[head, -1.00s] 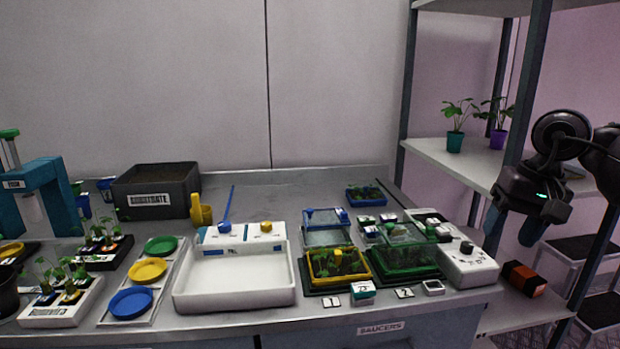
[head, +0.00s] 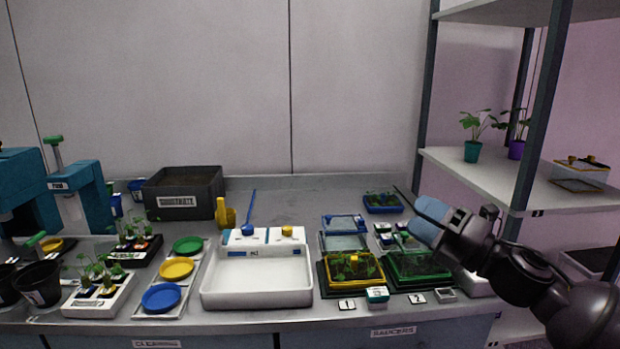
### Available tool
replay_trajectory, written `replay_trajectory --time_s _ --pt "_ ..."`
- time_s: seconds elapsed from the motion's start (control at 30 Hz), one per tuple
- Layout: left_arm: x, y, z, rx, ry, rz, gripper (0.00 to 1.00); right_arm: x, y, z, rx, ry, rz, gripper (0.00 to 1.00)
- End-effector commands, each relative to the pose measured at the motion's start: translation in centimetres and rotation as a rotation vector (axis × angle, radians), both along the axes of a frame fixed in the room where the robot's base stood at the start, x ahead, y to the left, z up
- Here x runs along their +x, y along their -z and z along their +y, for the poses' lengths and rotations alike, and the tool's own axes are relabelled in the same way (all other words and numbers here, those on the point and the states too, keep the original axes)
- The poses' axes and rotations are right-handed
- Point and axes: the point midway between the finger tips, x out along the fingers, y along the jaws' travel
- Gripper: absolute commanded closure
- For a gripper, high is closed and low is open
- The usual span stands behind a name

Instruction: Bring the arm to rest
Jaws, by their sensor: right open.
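My right arm comes in from the lower right. Its gripper (head: 428,212) has blue fingers and is over the right end of the bench, above and behind the green-rimmed tray (head: 420,284). The fingers point up and to the left, and nothing shows between them. The arm hides most of the white device at the bench's right end. My left gripper is not in view.
A white basin (head: 257,299) stands mid-bench, with a yellow-rimmed tray (head: 352,284) to its right. Saucers (head: 177,268) and seedling racks (head: 97,310) are at left. A shelf rack (head: 500,179) with potted plants stands right.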

Motion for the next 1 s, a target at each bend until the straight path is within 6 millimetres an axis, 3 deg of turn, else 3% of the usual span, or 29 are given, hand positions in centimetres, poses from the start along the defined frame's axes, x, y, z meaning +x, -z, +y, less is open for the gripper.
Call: replay_trajectory --time_s 0.27,0.47,0.7,1.0 --pt "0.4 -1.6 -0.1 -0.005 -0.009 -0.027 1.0 -2.3 9.4 -3.2 0.587 0.172 0.584 0.46" --pt "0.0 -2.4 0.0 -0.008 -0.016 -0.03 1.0 -6.4 17.1 -5.1 0.915 0.311 0.899 0.46" --pt "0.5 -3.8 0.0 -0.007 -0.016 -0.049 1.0 -13.8 25.2 -6.4 1.196 0.475 1.157 0.46" --pt "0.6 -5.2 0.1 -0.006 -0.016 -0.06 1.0 -24.8 32.1 -7.4 1.452 0.668 1.314 0.46"
